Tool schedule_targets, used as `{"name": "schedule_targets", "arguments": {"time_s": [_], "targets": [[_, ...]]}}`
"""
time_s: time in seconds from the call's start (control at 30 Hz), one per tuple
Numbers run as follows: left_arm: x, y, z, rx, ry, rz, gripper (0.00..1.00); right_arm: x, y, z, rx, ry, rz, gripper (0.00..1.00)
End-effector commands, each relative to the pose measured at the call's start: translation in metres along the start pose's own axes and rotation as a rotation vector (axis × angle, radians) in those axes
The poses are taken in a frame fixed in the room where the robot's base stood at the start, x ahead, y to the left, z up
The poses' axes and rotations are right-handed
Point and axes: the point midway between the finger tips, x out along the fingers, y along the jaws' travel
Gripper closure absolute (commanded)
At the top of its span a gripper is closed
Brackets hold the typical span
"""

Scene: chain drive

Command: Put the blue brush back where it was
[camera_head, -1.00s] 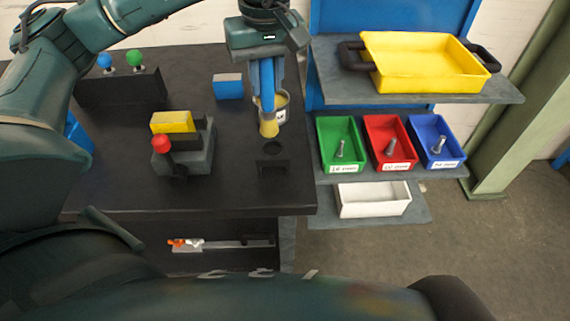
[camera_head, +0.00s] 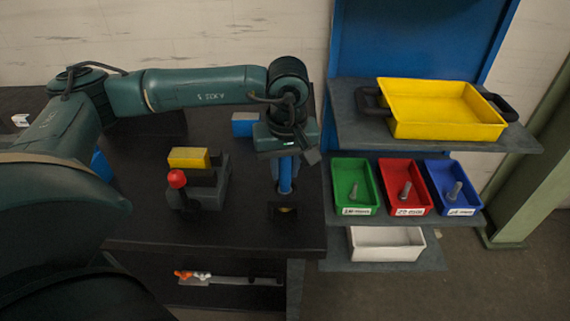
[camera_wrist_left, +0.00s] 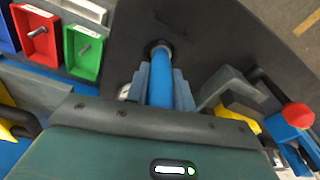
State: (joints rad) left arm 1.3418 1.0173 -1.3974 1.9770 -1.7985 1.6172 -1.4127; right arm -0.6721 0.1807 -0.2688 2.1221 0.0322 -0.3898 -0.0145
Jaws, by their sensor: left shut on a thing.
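The blue brush (camera_head: 285,176) stands about upright, bristles down, at the black holder (camera_head: 284,214) near the table's front right edge. My left gripper (camera_head: 286,162) is above the holder and shut on the brush's blue handle. In the left wrist view the handle (camera_wrist_left: 161,86) runs from between the fingers to the dark ring of the holder (camera_wrist_left: 160,47). The bristle end is at or in the ring; I cannot tell how deep. My right gripper is not in view.
A grey fixture with a yellow block (camera_head: 189,158) and red knob (camera_head: 177,179) stands left of the holder. A blue block (camera_head: 244,124) lies behind. Green (camera_head: 354,210), red and blue bins and a yellow tray (camera_head: 440,110) are on shelves to the right.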

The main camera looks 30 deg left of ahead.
Motion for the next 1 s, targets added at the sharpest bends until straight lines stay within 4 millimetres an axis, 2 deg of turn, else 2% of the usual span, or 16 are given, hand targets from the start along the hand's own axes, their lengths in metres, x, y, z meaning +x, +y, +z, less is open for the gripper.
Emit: {"name": "schedule_targets", "arguments": {"time_s": [0.3,0.33,0.57,0.83,1.0], "targets": [[0.004,0.0,0.0,-0.001,0.001,0.002,1.0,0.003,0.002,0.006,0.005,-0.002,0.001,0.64],[0.003,0.0,0.0,-0.001,0.001,0.002,0.75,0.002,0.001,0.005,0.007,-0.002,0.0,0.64],[0.002,0.0,0.0,-0.001,0.001,0.002,0.56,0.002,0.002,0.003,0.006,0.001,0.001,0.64],[0.001,0.0,0.0,-0.001,0.001,0.002,0.54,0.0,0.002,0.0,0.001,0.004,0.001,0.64],[-0.013,0.002,-0.001,-0.001,0.004,0.006,0.54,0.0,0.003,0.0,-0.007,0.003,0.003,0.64]]}}
